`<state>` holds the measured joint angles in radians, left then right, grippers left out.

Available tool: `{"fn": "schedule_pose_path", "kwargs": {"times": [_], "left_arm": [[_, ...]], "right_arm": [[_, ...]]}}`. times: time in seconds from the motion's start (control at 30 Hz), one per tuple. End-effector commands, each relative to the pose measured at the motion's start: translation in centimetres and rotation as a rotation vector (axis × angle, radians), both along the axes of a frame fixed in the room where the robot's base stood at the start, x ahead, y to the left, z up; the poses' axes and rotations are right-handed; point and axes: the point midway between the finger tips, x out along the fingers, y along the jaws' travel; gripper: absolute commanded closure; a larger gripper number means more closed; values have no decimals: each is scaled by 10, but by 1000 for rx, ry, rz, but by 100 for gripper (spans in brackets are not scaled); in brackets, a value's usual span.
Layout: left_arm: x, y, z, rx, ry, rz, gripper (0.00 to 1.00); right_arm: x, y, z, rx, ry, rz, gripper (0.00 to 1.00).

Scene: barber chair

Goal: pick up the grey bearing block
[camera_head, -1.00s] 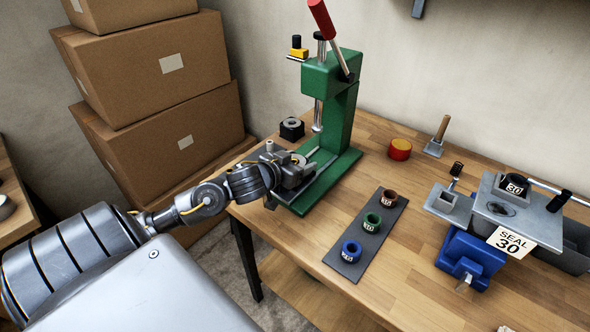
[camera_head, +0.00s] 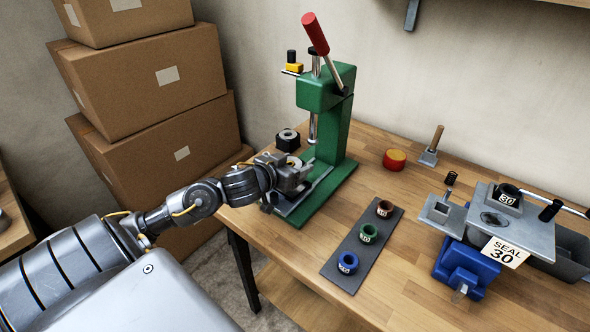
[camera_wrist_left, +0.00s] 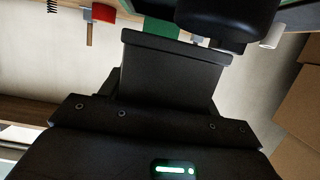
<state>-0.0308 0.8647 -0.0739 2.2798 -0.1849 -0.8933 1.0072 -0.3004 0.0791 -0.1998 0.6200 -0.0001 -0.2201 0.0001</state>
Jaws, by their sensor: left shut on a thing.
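My left gripper (camera_head: 288,177) is at the left side of the green press's base and is shut on a grey block. This looks like the grey bearing block (camera_head: 294,162); a pale round part of it shows between the fingers, and the rest is hidden by them. I cannot tell whether it touches the base plate. In the left wrist view the dark gripper body fills the middle, and the block cannot be made out. My right gripper is not in view.
The green press (camera_head: 335,125) with a red-tipped lever stands right beside the gripper. A black block (camera_head: 288,140) is behind it. A dark strip (camera_head: 345,272) holds three rings. A blue vise (camera_head: 467,262) stands at the right. Cardboard boxes (camera_head: 165,120) are stacked at the left.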

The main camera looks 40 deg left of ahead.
Motion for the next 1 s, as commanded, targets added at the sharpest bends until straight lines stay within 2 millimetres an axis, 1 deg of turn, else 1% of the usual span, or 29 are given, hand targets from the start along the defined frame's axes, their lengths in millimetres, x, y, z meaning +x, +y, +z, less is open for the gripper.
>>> {"fn": "schedule_pose_path", "kwargs": {"times": [0.03, 0.13, 0.37, 0.47, 0.63, 0.87, 1.0], "left_arm": [[-5, -5, 12, -2, -8, -4, 93], [-14, -12, 26, -1, -8, -5, 93], [-39, -31, 65, -2, -7, -6, 93], [-46, -38, 67, -15, -3, -5, 93], [-59, -46, 75, -15, -2, 0, 93], [-73, -57, 84, -14, -2, -2, 93], [-84, -65, 90, -13, -2, -1, 93]], "right_arm": [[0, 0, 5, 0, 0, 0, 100], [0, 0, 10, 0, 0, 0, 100], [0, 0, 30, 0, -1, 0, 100], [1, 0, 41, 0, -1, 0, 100], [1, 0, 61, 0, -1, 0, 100], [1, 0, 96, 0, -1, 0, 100], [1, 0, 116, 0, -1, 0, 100]]}}
